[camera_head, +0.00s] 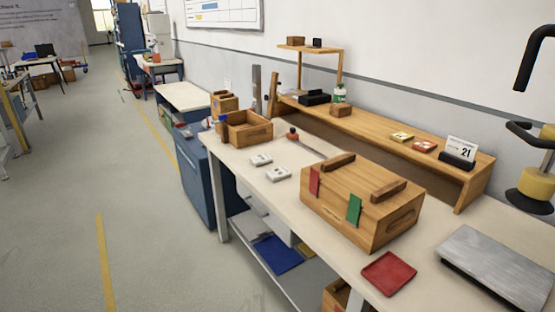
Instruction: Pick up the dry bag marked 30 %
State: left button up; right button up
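Two small white packets lie flat on the pale workbench (235,163), left of the large wooden box. The farther packet (261,160) and the nearer packet (278,174) are apart from each other. Each has small dark marking, too small to read, so I cannot tell which one, if either, is marked 30 %. Neither of my grippers is in view.
A wooden box (345,215) with red and green tags stands right of the packets. A wooden crate (247,130) stands beyond them. A red tray (389,273) and grey metal plate (495,262) lie nearer. A wooden shelf (375,135) runs along the wall.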

aim_at(259, 161)
jog(key=i+j+z, duration=0.2)
jog(key=z, duration=0.25)
jog(key=i+j+z, duration=0.25)
jog(key=z, duration=0.2)
jog(key=i+j+z, duration=0.15)
jog(key=j+z, duration=0.3)
jog(key=l, duration=0.1)
